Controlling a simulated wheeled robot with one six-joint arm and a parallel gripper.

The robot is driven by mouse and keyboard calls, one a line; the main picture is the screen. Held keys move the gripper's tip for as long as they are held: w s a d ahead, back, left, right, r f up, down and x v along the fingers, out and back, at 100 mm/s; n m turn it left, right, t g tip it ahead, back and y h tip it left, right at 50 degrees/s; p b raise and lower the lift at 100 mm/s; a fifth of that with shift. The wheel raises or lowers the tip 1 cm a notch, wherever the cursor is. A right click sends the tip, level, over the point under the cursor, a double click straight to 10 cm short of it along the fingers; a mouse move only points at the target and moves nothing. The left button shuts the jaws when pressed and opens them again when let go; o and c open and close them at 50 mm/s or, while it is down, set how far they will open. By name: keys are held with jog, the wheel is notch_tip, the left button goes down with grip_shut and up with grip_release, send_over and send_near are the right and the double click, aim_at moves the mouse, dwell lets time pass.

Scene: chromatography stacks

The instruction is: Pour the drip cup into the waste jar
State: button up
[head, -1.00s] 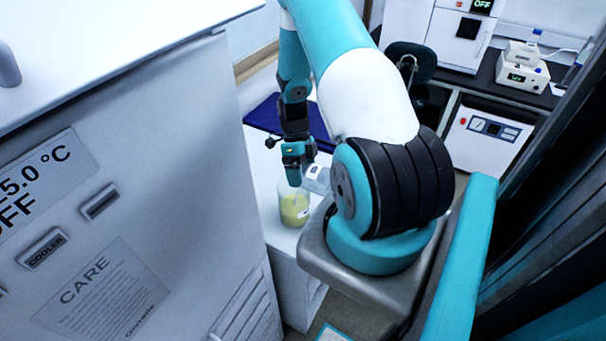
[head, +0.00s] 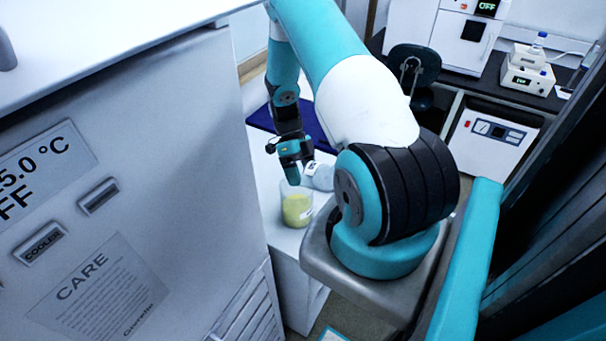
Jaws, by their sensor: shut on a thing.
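The waste jar (head: 297,208) is a clear vessel with yellow-green contents, standing on a white surface beside the large cabinet. My gripper (head: 299,169) is just above the jar and shut on the drip cup (head: 323,178). The cup is small and pale, with a white label, and looks tilted at the upper right of the jar's mouth. My fingers hide part of the cup and of the jar's rim. I cannot see the cup's contents or any stream, nor tell whether cup and jar touch.
The large grey cabinet (head: 120,190) fills the left side. A dark blue mat (head: 262,115) lies behind my gripper. A black chair (head: 414,66) and a dark bench (head: 500,76) with instruments stand at the back right. My own arm covers the middle.

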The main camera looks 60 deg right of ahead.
aim_at(310, 163)
jog(key=shift+r, duration=0.1)
jog(key=shift+s+r+t+p, duration=0.2)
jog(key=shift+s+t+p, duration=0.1)
jog(key=shift+t, duration=0.2)
jog(key=shift+s+t, duration=0.2)
jog(key=shift+t, duration=0.5)
jog(key=r+t, duration=0.1)
jog(key=s+n+t, duration=0.1)
jog(key=shift+d+r+t+p, duration=0.1)
jog(key=shift+r+t+p, duration=0.2)
jog(key=shift+r+p, duration=0.05)
jog(key=shift+r+t, duration=0.15)
jog(key=shift+t, duration=0.15)
